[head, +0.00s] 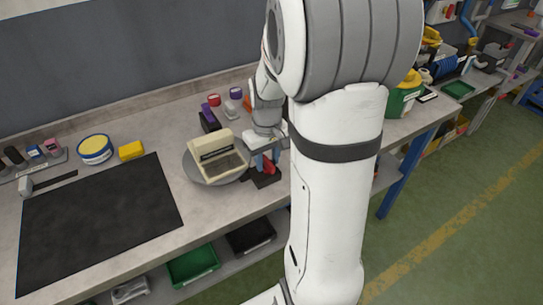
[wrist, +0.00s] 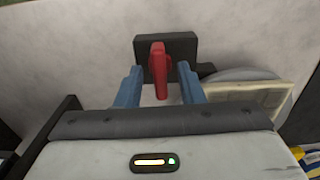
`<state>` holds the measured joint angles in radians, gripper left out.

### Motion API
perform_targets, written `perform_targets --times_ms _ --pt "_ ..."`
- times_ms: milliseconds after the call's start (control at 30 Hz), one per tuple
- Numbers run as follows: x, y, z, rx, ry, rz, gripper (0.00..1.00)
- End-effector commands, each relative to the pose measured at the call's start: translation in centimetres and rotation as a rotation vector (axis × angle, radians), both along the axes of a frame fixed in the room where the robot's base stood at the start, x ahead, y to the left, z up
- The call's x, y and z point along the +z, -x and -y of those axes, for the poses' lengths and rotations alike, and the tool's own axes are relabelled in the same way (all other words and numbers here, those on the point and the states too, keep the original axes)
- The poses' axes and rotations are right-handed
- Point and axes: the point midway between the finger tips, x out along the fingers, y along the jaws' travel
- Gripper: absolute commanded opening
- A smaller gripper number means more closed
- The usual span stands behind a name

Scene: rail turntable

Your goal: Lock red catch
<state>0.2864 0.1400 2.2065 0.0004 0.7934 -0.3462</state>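The red catch (wrist: 158,68) is a small lever on a black base block (wrist: 183,46) in the wrist view. My gripper (wrist: 160,72) is open, with one blue finger on each side of the lever; a gap shows on both sides, and I cannot tell whether either finger touches it. In the head view the red catch (head: 269,165) sits on its black base beside the turntable (head: 192,171), partly hidden by my gripper (head: 266,160). A cream box-like part (head: 205,146) stands tilted on the grey round turntable. It also shows at the right of the wrist view (wrist: 250,96).
A black mat (head: 98,222) covers the left of the bench. Green (head: 193,264) and black bins are on the shelf below.

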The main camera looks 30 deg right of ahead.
Motion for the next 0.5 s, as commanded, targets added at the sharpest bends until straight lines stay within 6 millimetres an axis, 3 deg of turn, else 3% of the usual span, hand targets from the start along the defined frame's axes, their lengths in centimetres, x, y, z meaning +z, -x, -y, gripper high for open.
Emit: perform_targets --times_ms 167,500 --pt "1.6 -0.1 0.0 0.0 0.001 0.003 0.35" --pt "7.0 -0.1 0.0 0.0 0.001 0.004 0.35"
